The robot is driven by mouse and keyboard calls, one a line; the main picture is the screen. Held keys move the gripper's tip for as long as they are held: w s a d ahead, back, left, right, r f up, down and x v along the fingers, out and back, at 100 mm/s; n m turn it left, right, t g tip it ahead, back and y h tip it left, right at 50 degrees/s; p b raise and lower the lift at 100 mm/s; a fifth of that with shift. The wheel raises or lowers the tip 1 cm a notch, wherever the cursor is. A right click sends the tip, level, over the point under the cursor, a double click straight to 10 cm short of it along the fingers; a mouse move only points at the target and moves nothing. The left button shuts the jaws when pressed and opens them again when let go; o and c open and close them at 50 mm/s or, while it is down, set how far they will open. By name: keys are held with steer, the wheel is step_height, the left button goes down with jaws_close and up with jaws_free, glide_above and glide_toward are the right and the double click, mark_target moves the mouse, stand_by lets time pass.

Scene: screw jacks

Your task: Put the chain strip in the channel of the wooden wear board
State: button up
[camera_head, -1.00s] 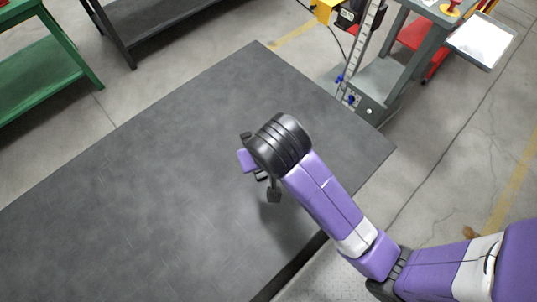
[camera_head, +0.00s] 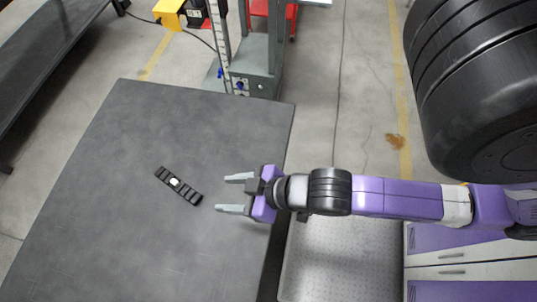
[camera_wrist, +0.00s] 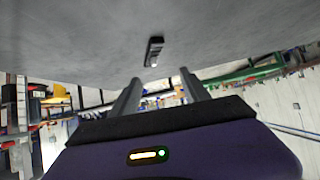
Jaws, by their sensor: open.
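The chain strip (camera_head: 186,193) is a short black segmented bar with a small white patch near its middle. It lies flat and slanted on the dark grey table. It also shows in the wrist view (camera_wrist: 154,48), beyond my fingertips. My gripper (camera_head: 225,194) is open and empty over the table's right part, with its two grey fingers pointing left at the strip. A gap remains between fingertips and strip. In the wrist view the two fingers (camera_wrist: 160,77) stand apart with nothing between them. I see no wooden wear board in these views.
The dark table (camera_head: 110,230) is otherwise bare. A grey stand with a screw jack column (camera_head: 250,80) stands behind its far right corner. A yellow machine (camera_head: 170,12) is at the back. A purple cabinet (camera_head: 470,260) stands at the lower right.

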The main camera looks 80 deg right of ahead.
steer(key=shift+o, duration=0.5)
steer(key=s+r+t, duration=0.3)
steer(key=s+r, duration=0.6)
steer(key=r, duration=0.1)
steer(key=shift+a+r+t, duration=0.3)
steer(key=shift+a+t, duration=0.1)
steer(key=shift+a, duration=0.05)
